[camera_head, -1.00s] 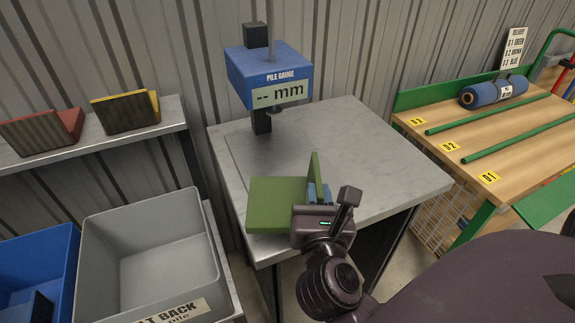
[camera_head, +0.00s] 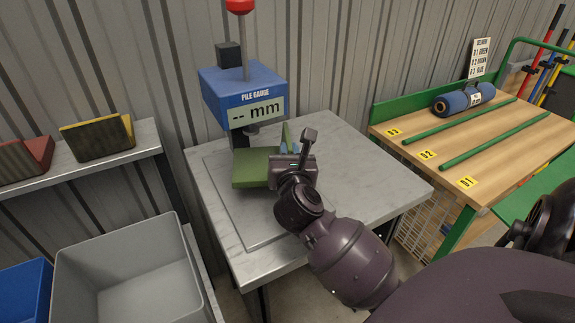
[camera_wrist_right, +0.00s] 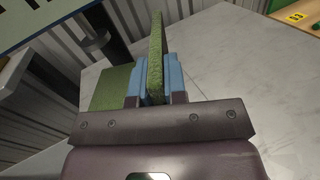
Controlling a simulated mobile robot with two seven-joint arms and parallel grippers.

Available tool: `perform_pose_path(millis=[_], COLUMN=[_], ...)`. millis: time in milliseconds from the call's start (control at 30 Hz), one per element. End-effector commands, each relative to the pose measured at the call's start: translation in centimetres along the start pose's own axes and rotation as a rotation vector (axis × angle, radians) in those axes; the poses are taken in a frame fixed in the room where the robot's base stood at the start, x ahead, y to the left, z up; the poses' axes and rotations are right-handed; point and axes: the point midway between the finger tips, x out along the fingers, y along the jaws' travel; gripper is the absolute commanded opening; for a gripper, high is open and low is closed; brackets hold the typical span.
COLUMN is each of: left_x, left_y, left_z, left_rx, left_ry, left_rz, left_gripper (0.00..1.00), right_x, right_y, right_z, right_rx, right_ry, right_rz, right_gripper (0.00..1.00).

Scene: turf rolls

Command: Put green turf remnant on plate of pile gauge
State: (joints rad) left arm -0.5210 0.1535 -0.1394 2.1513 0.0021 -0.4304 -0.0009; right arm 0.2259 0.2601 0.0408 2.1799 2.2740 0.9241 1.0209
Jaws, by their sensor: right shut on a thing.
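The green turf remnant (camera_head: 254,168) is an L-shaped piece with a flat part and an upright flap. My right gripper (camera_head: 289,150) is shut on the upright flap; the blue fingers clasp it in the right wrist view (camera_wrist_right: 155,85). The flat part reaches left, over the grey plate (camera_head: 262,222) and close to the blue pile gauge (camera_head: 243,92). I cannot tell whether it touches the plate. The gauge display reads "-- mm". My left gripper is not in view.
A shelf (camera_head: 130,150) at left holds a yellow-edged piece (camera_head: 98,138) and a red one (camera_head: 25,158). A grey bin (camera_head: 130,270) and a blue bin (camera_head: 25,290) stand below. At right, a wooden bench (camera_head: 480,140) carries a blue roll (camera_head: 463,98) and green bars.

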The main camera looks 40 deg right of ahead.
Motion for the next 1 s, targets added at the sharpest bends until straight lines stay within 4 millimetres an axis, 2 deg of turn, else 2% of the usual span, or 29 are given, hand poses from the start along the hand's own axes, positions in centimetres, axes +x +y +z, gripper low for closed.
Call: perform_pose_path(millis=[300,733,767,900,1000], left_x=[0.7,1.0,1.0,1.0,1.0], left_y=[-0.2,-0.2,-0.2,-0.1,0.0], left_z=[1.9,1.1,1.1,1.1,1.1], left_rx=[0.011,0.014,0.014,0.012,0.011], left_ry=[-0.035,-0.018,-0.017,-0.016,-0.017], left_rz=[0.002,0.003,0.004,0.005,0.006], left_gripper=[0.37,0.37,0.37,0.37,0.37], right_x=[0.0,0.0,0.0,0.0,0.0], right_y=[-0.3,-0.3,-0.3,-0.3,-0.3], right_z=[-3.7,-3.9,-3.9,-3.8,-3.8], right_rx=[-0.008,0.0,0.0,0.0,0.0], right_ry=[0.007,0.001,0.002,0.001,0.001], right_rz=[0.0,0.001,0.0,0.001,0.001], right_gripper=[0.0,0.0,0.14,0.35,0.38])
